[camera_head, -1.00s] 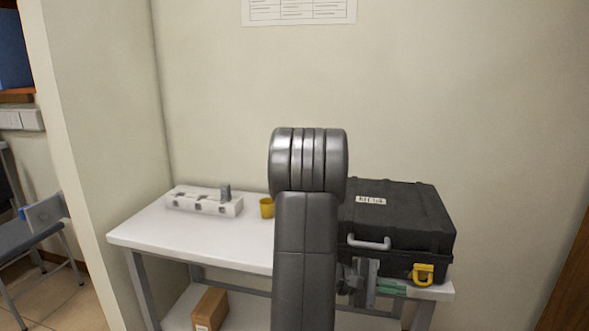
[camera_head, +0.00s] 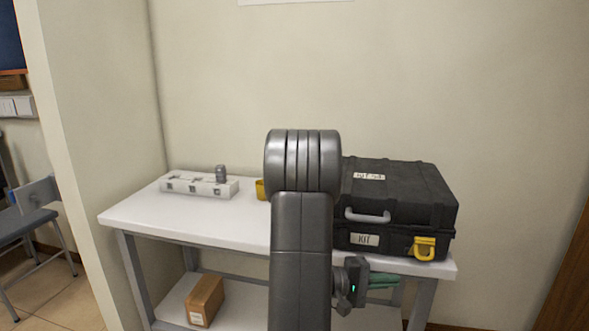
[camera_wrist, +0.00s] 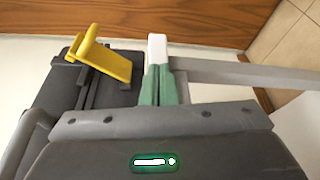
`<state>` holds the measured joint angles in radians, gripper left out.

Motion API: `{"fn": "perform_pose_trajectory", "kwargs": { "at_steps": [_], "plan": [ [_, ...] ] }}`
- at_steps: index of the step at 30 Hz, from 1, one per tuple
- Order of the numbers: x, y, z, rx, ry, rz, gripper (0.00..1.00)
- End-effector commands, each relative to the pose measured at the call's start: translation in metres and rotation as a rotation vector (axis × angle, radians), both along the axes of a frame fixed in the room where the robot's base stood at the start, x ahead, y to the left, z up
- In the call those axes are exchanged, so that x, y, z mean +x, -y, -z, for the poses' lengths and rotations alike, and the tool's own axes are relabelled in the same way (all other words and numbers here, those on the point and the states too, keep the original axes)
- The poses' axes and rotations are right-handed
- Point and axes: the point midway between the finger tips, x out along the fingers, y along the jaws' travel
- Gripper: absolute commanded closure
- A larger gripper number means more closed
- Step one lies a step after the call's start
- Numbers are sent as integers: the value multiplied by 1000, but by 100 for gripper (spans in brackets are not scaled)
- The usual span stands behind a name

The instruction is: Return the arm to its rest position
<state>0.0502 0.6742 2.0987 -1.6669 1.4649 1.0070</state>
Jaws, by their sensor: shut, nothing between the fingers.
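My gripper (camera_head: 382,281) shows in the head view low in front of the table's right front edge, partly behind my own arm. Its green fingers point right, below the black case. My dark grey arm stands upright in the middle of the head view and hides part of the table and case.
A black case (camera_head: 400,200) with a yellow latch (camera_head: 424,248) stands on the white table (camera_head: 140,218). The latch also shows in the wrist view (camera_wrist: 105,60). A white rack (camera_head: 190,185) and a yellow cup (camera_head: 260,189) stand left. A cardboard box (camera_head: 205,300) is on the lower shelf.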

Motion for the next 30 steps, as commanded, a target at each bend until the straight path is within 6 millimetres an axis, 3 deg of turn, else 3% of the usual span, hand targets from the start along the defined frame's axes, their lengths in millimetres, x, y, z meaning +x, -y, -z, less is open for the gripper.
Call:
{"fn": "perform_pose_trajectory", "kwargs": {
  "at_steps": [12,30],
  "plan": [
    [-3,-46,-3,0,-2,-1,100],
    [-6,-52,-3,2,-5,3,100]
  ]
}}
